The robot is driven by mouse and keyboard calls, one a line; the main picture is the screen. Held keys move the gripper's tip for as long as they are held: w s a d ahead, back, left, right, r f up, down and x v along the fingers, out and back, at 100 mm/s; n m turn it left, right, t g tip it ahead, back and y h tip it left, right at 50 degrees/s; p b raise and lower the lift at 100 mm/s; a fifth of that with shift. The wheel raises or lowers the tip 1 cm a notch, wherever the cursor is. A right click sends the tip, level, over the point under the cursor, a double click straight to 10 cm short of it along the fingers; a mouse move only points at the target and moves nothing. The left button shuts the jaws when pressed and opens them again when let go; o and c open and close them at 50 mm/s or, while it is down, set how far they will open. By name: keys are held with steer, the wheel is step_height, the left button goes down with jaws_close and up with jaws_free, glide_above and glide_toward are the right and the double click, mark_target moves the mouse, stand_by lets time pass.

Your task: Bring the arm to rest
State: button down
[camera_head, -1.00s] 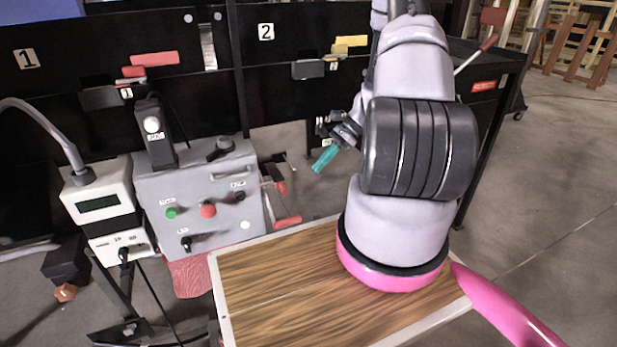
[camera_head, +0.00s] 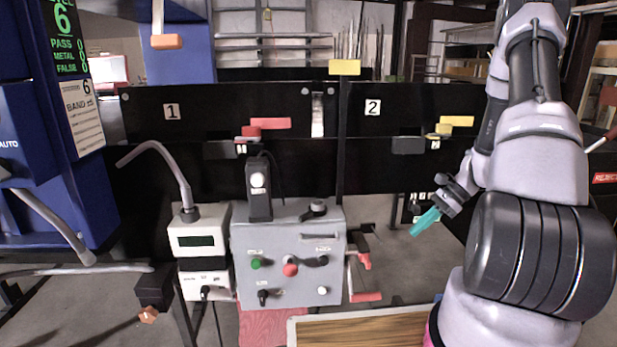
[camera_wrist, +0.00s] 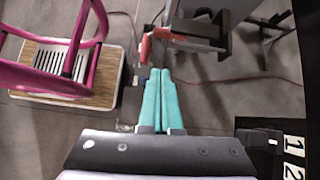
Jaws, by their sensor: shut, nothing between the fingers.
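My gripper (camera_head: 425,221) has teal fingers and hangs at the end of my bent arm, at the right of the head view. It points down and to the left, in front of the black panel marked 2. In the wrist view my gripper (camera_wrist: 159,75) shows both teal fingers side by side, closed together with nothing between them. It appears to hang in free air, apart from the control box and the panel.
A grey control box (camera_head: 275,285) with buttons stands left of my gripper, with red-handled parts (camera_head: 366,297) on its side. A white meter (camera_head: 199,240) is beside it. Black panels (camera_head: 290,165) stand behind. A blue machine (camera_head: 60,190) is at far left.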

steer(key=s+a+r+n+t+h, duration=0.15)
steer(key=a+r+n, duration=0.25)
steer(key=r, duration=0.8)
steer(key=s+a+r+n+h, duration=0.2)
steer(key=a+r+n+h, duration=0.1)
steer(key=r, duration=0.8)
steer(key=s+a+r+n+t+h, duration=0.1)
steer(key=s+a+r+n+t, duration=0.1)
steer(key=s+r, duration=0.4)
steer(key=s+a+r+n+t+h, duration=0.1)
steer(key=s+a+r+n+t, duration=0.2)
steer(key=s+r, duration=0.4)
steer(key=shift+a+r+n+t, duration=0.3)
steer(key=shift+r+n+t, duration=0.05)
steer(key=shift+r+n, duration=0.15)
